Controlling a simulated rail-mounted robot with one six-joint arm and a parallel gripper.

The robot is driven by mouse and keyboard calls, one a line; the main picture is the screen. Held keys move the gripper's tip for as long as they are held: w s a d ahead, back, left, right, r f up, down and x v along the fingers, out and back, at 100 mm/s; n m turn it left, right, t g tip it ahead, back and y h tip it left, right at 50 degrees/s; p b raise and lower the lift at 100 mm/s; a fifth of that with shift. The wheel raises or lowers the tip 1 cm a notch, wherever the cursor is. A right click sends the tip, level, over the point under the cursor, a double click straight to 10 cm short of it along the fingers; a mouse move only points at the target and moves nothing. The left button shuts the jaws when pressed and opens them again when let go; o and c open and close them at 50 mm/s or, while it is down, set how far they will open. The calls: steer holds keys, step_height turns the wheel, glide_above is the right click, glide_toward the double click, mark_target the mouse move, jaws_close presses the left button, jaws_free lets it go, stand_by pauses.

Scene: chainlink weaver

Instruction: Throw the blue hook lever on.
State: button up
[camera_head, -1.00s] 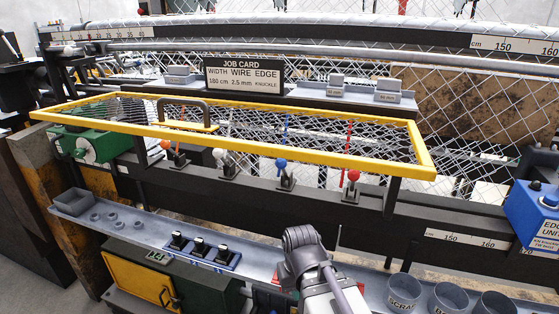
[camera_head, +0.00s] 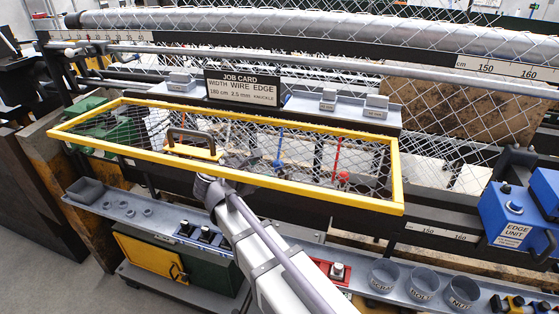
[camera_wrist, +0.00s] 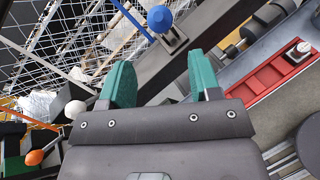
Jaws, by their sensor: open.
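The blue hook lever shows in the wrist view as a round blue knob (camera_wrist: 160,19) on a grey stem, just beyond the gap between my fingertips. In the head view its blue part (camera_head: 279,148) shows through the mesh guard. My gripper (camera_wrist: 158,65) is open, its two green fingers apart with nothing between them. In the head view my gripper (camera_head: 238,163) is at the guard's front bar, left of the blue lever and partly hidden. The wrist view shows the knob apart from both fingers.
A yellow-framed mesh guard (camera_head: 300,198) with a handle covers the lever area. A white knob (camera_wrist: 75,109) and an orange knob (camera_wrist: 33,157) are left of my fingers. A red knob (camera_head: 343,177) is right of the blue lever. A red panel (camera_wrist: 268,84) is at right.

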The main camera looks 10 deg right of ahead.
steer(key=b+x, duration=0.4)
steer(key=x, duration=0.6)
steer(key=shift+s+d+f, duration=0.1)
steer(key=shift+d+f, duration=0.05)
steer(key=shift+f, duration=0.1)
steer(key=shift+w+d, duration=0.2)
steer(key=shift+d, duration=0.05)
steer(key=shift+c, duration=0.2)
